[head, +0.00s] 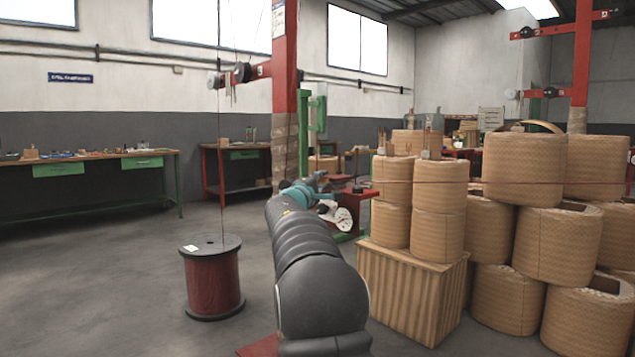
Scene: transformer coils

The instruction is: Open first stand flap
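A red post (285,62) with a side arm and small pulleys (242,72) stands near the middle. A second red post (581,70) with a similar arm is at the right. I cannot tell which of these is the first stand, and no flap can be made out. My dark ribbed arm reaches from the bottom middle toward a teal, red and green machine (352,200) by the first post. My gripper (290,185) is at the arm's far end, small and mostly hidden among teal parts. I cannot see its fingers or any hold.
A dark red wire spool (212,279) stands on the floor left of my arm. Wrapped coils (524,170) are stacked at the right, with a corrugated box (412,290) in front. Green-drawer workbenches (95,158) line the back wall. The left floor is clear.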

